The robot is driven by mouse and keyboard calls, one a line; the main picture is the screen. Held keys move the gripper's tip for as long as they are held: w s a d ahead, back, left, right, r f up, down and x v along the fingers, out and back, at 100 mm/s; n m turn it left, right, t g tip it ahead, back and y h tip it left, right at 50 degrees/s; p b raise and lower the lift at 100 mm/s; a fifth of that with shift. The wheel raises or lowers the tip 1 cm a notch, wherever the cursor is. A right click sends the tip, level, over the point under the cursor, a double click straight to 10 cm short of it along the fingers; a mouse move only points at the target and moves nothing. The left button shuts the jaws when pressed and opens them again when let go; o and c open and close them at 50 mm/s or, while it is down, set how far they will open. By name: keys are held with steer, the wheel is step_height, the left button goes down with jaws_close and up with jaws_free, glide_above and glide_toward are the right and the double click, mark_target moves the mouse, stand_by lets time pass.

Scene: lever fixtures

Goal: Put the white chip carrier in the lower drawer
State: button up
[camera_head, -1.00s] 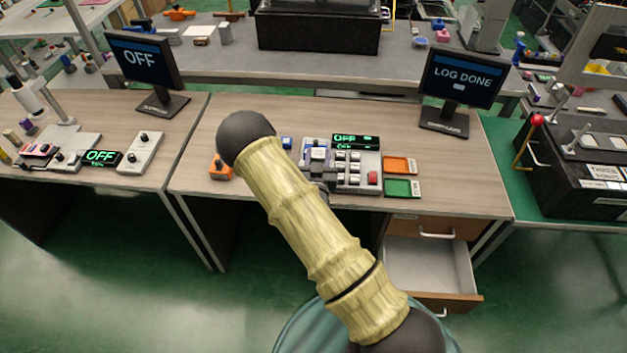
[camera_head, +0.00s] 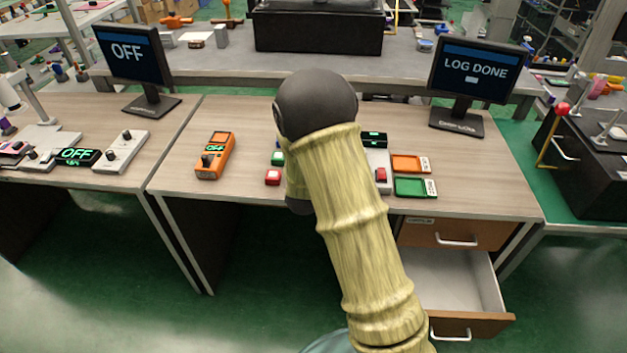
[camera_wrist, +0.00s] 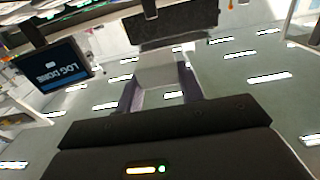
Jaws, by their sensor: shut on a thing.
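My gripper (camera_wrist: 160,82) shows in the wrist view, its two purple-grey fingers shut on a pale block, the white chip carrier (camera_wrist: 160,68). In the head view my arm hides the gripper and the carrier. The lower drawer (camera_head: 478,325) stands pulled open at the right front of the desk, its pale inside looking empty where it shows. The upper drawer (camera_head: 438,232) above it is shut. The wrist view does not clearly show the drawer.
The LOG DONE monitor (camera_head: 470,72) stands behind. My arm covers much of the desk's middle.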

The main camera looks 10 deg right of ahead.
steer(key=shift+w+r+b, duration=0.15)
steer(key=shift+r+b, duration=0.1)
steer(key=shift+b, duration=0.35)
steer(key=shift+f, duration=0.15)
steer(key=shift+f+b, duration=0.35)
steer(key=shift+f, duration=2.05)
steer(key=shift+f+b, duration=0.4)
steer(key=shift+f, duration=1.9)
steer(key=shift+f, duration=0.2)
steer(key=o, duration=0.9)
steer(key=shift+o, duration=0.2)
